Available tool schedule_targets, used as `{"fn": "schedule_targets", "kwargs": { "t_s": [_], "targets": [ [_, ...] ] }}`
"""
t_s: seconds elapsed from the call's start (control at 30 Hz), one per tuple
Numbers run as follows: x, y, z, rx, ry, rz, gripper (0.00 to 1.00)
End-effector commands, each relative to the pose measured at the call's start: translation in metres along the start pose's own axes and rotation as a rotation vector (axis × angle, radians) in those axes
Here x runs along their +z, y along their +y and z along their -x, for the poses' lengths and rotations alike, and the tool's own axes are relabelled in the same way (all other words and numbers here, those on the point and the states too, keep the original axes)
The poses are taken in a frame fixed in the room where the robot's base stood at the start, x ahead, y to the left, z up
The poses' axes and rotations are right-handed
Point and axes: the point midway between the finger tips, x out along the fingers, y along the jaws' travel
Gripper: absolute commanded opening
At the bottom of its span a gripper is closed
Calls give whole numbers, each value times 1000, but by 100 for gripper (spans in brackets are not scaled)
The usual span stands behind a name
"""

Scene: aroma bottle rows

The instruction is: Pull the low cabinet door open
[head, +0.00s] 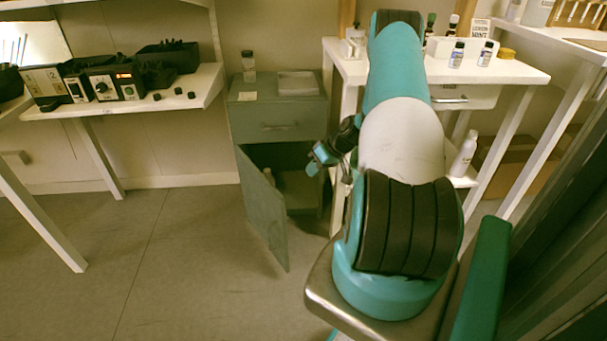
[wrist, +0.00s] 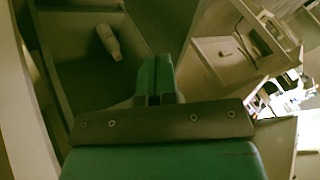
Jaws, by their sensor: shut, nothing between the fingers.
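The low grey-green cabinet (head: 235,122) stands against the back wall in the head view. Its door (head: 262,212) is hinged at the left and stands wide open, swung out toward me. The dark inside shows to the door's right. My gripper (head: 314,166) is in front of the opening's right side, apart from the door's free edge. In the wrist view my gripper's fingers (wrist: 155,78) are together with nothing between them. Beyond them a pale bottle (wrist: 107,42) shows inside the cabinet. The door's handle cannot be made out.
A closed drawer (head: 270,112) is above the door opening. A white table (head: 490,70) with small bottles stands at the right, with a white spray bottle (head: 464,153) on its lower shelf. A white bench (head: 190,90) with devices is at the left. The floor (head: 180,260) before the cabinet is clear.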

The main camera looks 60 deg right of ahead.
Motion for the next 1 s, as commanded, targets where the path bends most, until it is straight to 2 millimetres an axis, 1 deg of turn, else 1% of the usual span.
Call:
{"fn": "schedule_targets", "kwargs": {
  "t_s": [0.03, 0.2, 0.3, 0.4, 0.5, 0.63, 0.8, 1.0],
  "targets": [
    [2, 0, -13, -3, -4, 2, 0],
    [2, 0, -50, -3, -4, 2, 0],
    [2, -1, -72, -4, -4, 1, 0],
    [1, -4, -89, -4, -4, 3, 0],
    [0, -20, -93, -4, -4, 2, 0],
    [0, -32, -99, -2, -4, 0, 0],
    [0, -37, -101, -1, -3, -1, 0],
    [0, -37, -101, -1, -3, -1, 0]
  ]
}}
